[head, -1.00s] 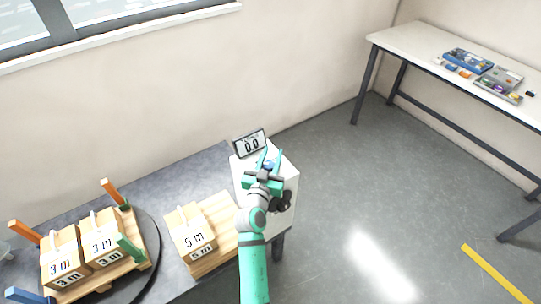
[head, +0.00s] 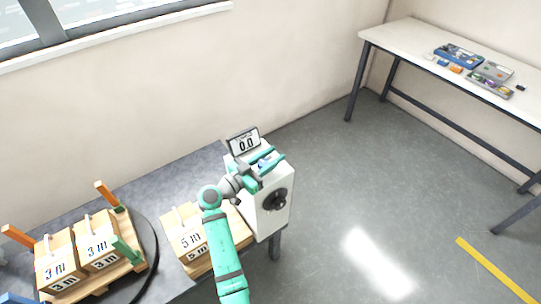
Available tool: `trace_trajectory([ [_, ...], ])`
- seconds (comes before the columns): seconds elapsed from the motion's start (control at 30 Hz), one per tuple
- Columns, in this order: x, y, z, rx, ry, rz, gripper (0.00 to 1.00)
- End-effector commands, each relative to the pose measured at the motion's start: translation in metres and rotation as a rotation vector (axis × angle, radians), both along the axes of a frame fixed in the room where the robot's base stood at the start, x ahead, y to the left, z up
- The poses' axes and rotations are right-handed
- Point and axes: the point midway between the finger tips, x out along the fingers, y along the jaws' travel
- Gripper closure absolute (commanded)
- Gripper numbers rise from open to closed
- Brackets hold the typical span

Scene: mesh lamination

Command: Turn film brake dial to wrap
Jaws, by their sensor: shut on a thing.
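A white box (head: 243,171) stands at the right end of the dark table, with a display (head: 244,142) reading 0.0 behind its top. My teal gripper (head: 269,161) is over the box top, its fingers shut on a small blue dial (head: 264,162) there. The fingers partly hide this dial, and I cannot read its setting. A round black knob (head: 275,199) is in plain view on the box's right face, below and apart from my gripper.
A wooden block marked 5 m (head: 186,236) lies left of my arm. Two blocks marked 3 m (head: 98,244) stand on a pallet with orange and green posts on a round dark plate. A long white table (head: 400,37) is at far right.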

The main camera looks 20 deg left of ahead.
Motion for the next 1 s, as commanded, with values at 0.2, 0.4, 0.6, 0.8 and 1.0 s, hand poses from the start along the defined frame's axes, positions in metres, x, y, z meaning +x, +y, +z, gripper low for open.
trace_trajectory([
  [0.2, -0.0018, -0.0023, -0.0019, -0.001, 0.004, -0.083, 0.91],
  [0.4, -0.0026, -0.0038, -0.0023, 0.0, 0.005, -0.115, 0.91],
  [0.6, -0.0029, -0.0044, -0.0028, 0.0, 0.006, -0.121, 0.91],
  [0.8, -0.0027, -0.0045, -0.003, 0.001, 0.007, -0.12, 0.91],
  [1.0, -0.0025, -0.0044, -0.0021, 0.001, 0.004, -0.12, 0.5],
])
